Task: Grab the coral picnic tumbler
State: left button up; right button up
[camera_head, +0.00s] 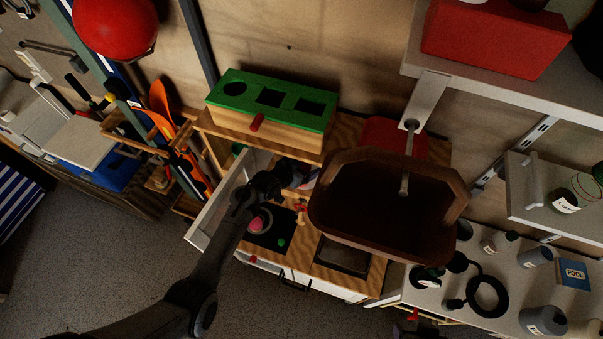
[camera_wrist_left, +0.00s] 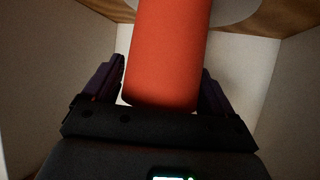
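The coral tumbler (camera_wrist_left: 168,50) fills the middle of the left wrist view, its near end close to my gripper's palm. My left gripper (camera_wrist_left: 165,80) has one dark finger on each side of it. A narrow pale gap shows along the left finger, so the fingers appear open around the tumbler. In the head view my left gripper (camera_head: 296,175) reaches into the play kitchen beside a tilted white door (camera_head: 220,205). I cannot make out the tumbler there. My right gripper is not seen.
White walls (camera_wrist_left: 262,75) stand on both sides in the left wrist view. A green-topped shape box (camera_head: 270,95) sits above the left gripper. A brown basin (camera_head: 385,240) stands close to its right. A pink item (camera_head: 257,223) lies below the forearm.

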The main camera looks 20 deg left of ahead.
pick_arm(q)
jog(key=c, duration=0.8)
jog(key=shift+r, duration=0.15)
